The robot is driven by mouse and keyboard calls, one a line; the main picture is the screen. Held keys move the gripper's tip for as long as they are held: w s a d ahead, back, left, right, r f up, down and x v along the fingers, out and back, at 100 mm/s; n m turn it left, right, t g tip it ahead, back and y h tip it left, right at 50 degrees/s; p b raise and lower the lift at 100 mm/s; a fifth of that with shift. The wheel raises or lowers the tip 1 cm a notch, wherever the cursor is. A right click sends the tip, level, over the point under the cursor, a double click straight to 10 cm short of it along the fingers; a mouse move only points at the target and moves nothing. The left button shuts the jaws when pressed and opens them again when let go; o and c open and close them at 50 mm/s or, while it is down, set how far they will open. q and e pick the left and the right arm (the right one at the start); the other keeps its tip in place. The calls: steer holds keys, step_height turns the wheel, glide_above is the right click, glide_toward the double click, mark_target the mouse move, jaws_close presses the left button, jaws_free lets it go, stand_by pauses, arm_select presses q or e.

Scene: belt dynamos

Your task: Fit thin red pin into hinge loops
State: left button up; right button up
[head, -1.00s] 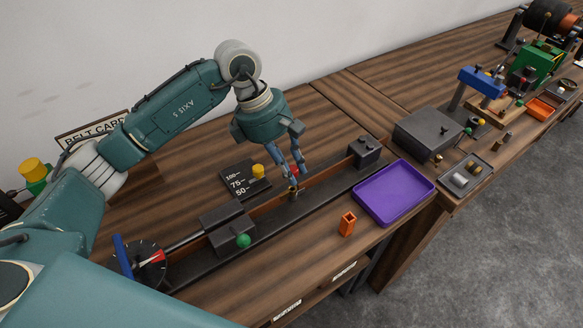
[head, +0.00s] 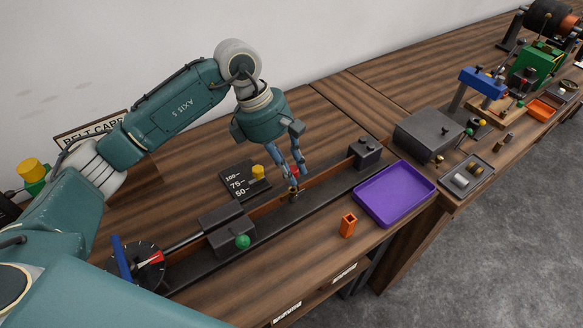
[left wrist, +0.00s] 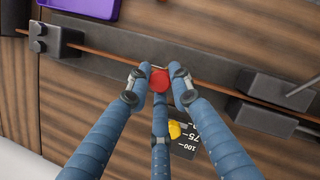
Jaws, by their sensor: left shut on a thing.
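My left gripper (head: 294,174) is shut on the thin red pin, just above the belt rail. The pin's round red head (left wrist: 159,80) shows between the fingers in the left wrist view; only a little red shows in the head view, and its shaft is hidden. A small brass and dark upright piece (head: 293,194), seemingly the hinge loops, stands on the belt line directly under the fingertips. I cannot tell whether the pin is inside the loops. My right gripper is not in view.
A brown belt (head: 325,172) runs along a dark rail between a dark block (head: 365,153) and a larger block with a green knob (head: 243,242). A purple tray (head: 395,193) and orange holder (head: 347,225) stand in front. A dark scale plate with a yellow knob (head: 258,172) lies behind.

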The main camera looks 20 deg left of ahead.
arm_select(q)
steer(key=shift+b, duration=0.3)
stand_by(0.4)
steer(key=shift+f, duration=0.25)
steer(key=shift+f+b, duration=1.85)
steer(key=shift+b, duration=0.1)
steer(key=shift+r, duration=0.15)
steer(key=shift+r+p, duration=0.7)
steer(key=shift+r, duration=0.85)
steer(key=shift+b, duration=0.75)
stand_by(0.7)
steer(key=shift+f+b, duration=1.55)
steer(key=shift+f, duration=0.15)
